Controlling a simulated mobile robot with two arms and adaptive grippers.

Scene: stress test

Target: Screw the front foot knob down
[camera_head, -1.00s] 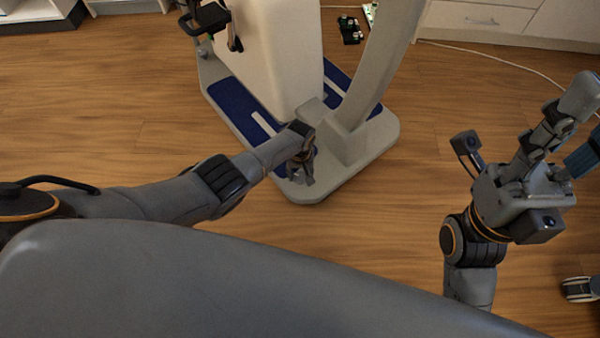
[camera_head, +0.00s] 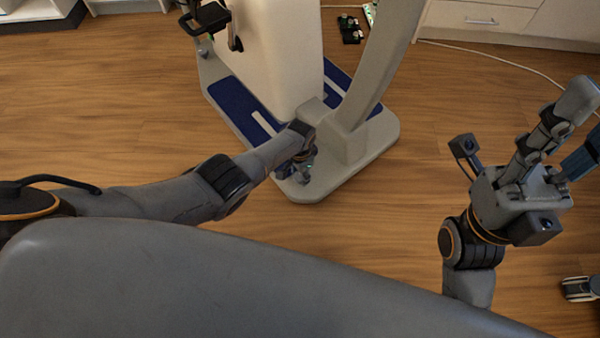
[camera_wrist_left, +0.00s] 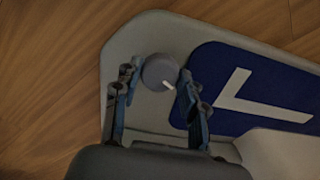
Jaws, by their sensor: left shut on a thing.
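The front foot knob (camera_wrist_left: 160,71) is a round grey knob with a short white mark, on the corner of the machine's grey base plate (camera_head: 372,143). In the left wrist view it sits between the two fingers of my left gripper (camera_wrist_left: 157,84), which is shut on it. In the head view my left gripper (camera_head: 300,170) reaches down to the near corner of the base and hides the knob. My right gripper (camera_head: 556,140) is raised at the right, away from the machine, with its fingers spread and nothing seen between them.
The machine's white body (camera_head: 275,60) and slanted grey post (camera_head: 380,62) rise from the base close to my left arm. Blue foot pads (camera_head: 236,97) lie on the base. White drawers (camera_head: 485,20) stand at the back right.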

